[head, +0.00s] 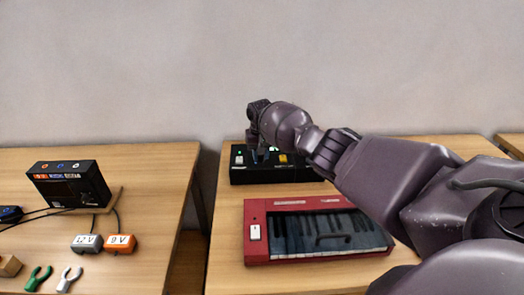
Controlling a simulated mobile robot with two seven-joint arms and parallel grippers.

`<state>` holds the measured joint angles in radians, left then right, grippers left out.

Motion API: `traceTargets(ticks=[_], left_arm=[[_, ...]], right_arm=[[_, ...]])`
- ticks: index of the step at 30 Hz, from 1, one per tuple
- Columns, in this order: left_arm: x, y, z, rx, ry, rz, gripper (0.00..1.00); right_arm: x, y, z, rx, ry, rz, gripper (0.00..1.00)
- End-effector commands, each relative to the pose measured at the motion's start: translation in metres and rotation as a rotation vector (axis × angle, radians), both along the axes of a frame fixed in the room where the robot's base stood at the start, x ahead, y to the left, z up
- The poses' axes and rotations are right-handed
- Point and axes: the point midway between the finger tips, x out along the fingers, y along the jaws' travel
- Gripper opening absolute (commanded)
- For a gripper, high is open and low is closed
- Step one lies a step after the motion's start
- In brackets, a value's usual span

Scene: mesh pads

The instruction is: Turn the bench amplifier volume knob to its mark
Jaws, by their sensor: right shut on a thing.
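A low black box with green lights, a white switch and a yellow button, which looks like the bench amplifier (290,175), stands at the back of the right table. My right gripper (258,154) reaches down onto its top from above. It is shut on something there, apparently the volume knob. The fingers and the wrist hide the knob, so its angle and its mark cannot be read. My left gripper is not in view.
A red unit (256,260) with a dark panel lies in front of the black box, below my right arm. The left table (150,180) holds a black device (70,184), tagged grey (87,244) and orange (121,244) blocks, and clips. A gap separates the tables.

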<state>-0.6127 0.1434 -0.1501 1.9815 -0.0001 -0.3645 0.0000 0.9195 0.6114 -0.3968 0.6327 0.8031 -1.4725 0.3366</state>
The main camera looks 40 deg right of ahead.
Motion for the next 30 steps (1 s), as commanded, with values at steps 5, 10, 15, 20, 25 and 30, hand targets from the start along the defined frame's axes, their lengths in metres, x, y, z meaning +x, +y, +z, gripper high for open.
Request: traceTargets(ticks=[5, 10, 15, 20, 25, 30], left_arm=[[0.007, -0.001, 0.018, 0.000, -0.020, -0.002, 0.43], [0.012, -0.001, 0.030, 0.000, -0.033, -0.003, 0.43], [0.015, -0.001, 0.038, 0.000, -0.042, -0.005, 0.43], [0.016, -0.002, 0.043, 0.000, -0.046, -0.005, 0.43], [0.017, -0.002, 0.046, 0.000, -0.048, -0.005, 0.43], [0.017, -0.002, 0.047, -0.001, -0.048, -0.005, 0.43]], right_arm=[[0.000, 0.002, 0.003, 0.003, 0.000, -0.167, 0.05], [0.000, 0.001, 0.003, 0.002, -0.001, -0.328, 0.05], [0.001, 0.001, 0.003, 0.002, -0.001, -0.489, 0.05], [0.001, 0.000, 0.002, 0.000, -0.001, -0.640, 0.05], [0.001, 0.001, 0.002, 0.001, -0.002, -0.789, 0.05], [0.001, 0.000, 0.002, 0.000, -0.002, -0.915, 0.05]])
